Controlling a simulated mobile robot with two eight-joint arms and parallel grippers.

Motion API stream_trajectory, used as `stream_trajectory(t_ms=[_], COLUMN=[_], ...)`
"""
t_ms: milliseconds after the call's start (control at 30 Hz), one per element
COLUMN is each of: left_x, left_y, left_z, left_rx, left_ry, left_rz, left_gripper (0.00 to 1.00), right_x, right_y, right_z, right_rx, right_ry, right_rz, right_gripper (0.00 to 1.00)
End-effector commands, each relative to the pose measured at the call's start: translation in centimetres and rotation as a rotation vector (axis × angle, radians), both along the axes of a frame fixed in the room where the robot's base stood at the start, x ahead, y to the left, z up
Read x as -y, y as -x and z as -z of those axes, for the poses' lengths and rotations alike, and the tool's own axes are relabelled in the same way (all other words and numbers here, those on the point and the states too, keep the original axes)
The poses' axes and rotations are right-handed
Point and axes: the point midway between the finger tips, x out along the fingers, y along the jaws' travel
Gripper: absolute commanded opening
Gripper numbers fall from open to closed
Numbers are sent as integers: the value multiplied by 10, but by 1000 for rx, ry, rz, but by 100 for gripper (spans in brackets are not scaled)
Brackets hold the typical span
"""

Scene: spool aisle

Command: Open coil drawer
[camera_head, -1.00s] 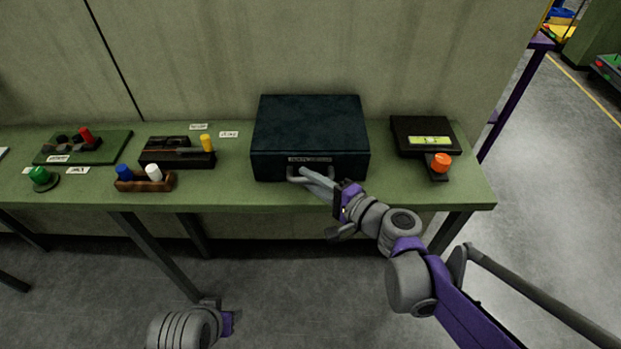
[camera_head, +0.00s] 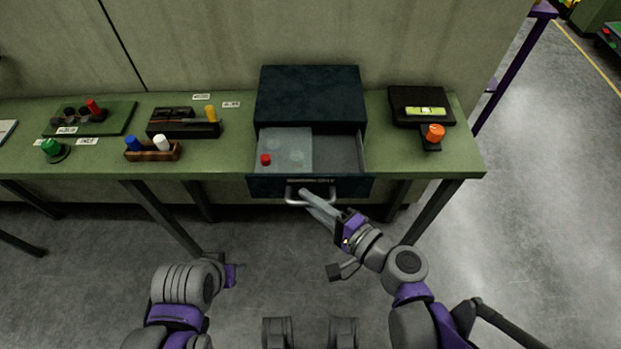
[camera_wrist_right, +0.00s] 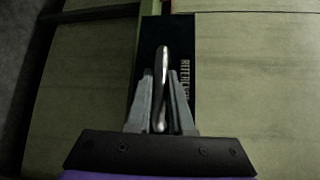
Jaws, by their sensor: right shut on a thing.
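The coil drawer (camera_head: 348,186) is a dark blue-black drawer pulled out of its dark cabinet (camera_head: 310,92) on the green table, past the table's front edge. Inside it a grey plate with round marks and a small red piece (camera_head: 265,159) fills the left part; the right part looks empty. My right gripper (camera_head: 307,197) is shut on the drawer handle (camera_head: 290,198), a metal bar on the drawer front. In the right wrist view the handle (camera_wrist_right: 162,75) stands between the two fingers. My left arm shows at the lower left, but its fingers are not visible.
On the green table (camera_head: 225,160), a holder with blue and white pegs (camera_head: 152,151), a dark block with a yellow peg (camera_head: 184,124) and a green knob (camera_head: 54,149) stand left. The floor in front is clear.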

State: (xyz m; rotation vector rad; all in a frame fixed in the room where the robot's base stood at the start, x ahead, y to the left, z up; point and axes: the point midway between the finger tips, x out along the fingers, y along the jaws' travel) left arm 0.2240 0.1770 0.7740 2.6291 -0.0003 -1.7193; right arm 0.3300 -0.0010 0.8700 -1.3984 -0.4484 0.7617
Motion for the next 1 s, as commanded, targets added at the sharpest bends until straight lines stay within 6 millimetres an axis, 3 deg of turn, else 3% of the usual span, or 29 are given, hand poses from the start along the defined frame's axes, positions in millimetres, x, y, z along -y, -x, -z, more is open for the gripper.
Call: stream_trajectory(t_ms=[200,533,567,700,1000], left_x=[0,0,0,0,0], left_y=[0,0,0,0,0], left_z=[-4,-4,-4,-4,-4], left_rx=[1,1,1,1,1], left_ry=[0,0,0,0,0], left_rz=[0,0,0,0,0], left_gripper=[50,50,50,50,50], right_x=[0,0,0,0,0], right_y=[13,13,13,13,13], right_z=[0,0,0,0,0], right_rx=[0,0,0,0,0], right_ry=[0,0,0,0,0], right_rz=[0,0,0,0,0], right_gripper=[0,0,22,47,50])
